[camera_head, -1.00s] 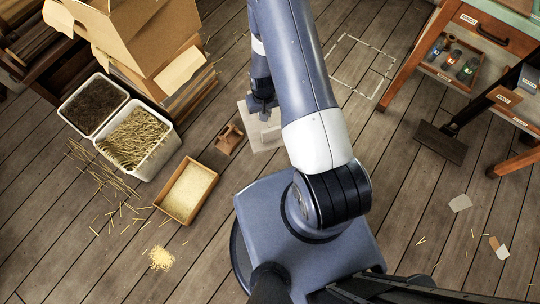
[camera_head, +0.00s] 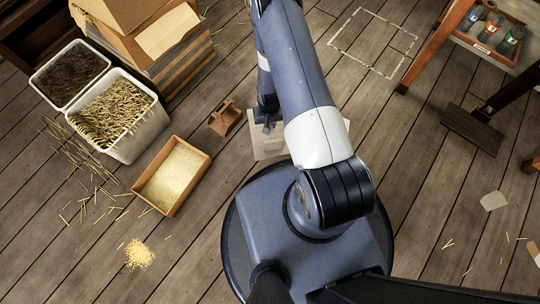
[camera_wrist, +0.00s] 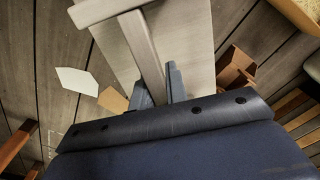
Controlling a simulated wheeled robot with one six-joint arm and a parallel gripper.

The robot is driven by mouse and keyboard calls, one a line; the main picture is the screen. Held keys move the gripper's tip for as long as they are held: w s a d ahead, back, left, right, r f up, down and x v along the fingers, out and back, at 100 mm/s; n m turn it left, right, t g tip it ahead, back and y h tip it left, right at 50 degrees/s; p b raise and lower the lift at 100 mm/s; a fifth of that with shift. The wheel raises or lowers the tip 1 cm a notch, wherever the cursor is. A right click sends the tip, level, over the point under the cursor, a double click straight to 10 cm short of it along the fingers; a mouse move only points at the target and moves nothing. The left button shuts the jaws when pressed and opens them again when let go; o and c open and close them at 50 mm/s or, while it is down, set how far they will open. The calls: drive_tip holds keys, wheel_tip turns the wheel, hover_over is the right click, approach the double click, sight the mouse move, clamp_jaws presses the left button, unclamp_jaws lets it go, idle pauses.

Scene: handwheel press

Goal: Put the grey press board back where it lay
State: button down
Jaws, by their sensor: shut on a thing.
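The grey press board is a pale flat plate (camera_head: 262,149) with a bar handle. In the head view it sits beneath my arm's end, and my arm hides part of it. In the wrist view the plate (camera_wrist: 197,32) lies behind the upright bar of its handle (camera_wrist: 143,48), which has a crossbar at its top. My gripper (camera_wrist: 159,91) is shut on the lower part of that bar. In the head view my gripper (camera_head: 267,122) is partly hidden by the arm. I cannot tell how high the board is above the floor.
A dashed white outline (camera_head: 353,61) marks bare floor at the upper right. A tray of grain (camera_head: 206,162), a straw bin (camera_head: 137,148) and cardboard boxes (camera_head: 150,58) stand left. A bench (camera_head: 437,43) stands right.

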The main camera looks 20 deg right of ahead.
drive_tip(key=f+b, duration=0.3)
drive_tip(key=f, duration=0.3)
drive_tip(key=f+b, duration=0.3)
drive_tip(key=f, duration=0.4)
drive_tip(key=f+b, duration=0.3)
drive_tip(key=f, duration=0.3)
drive_tip(key=shift+s+f+b, duration=0.3)
drive_tip(key=shift+f, duration=0.15)
drive_tip(key=c, duration=1.4)
unclamp_jaws()
wheel_tip(320, 180, up, 12)
drive_tip(key=p, duration=0.5)
drive_tip(key=shift+r, duration=0.2)
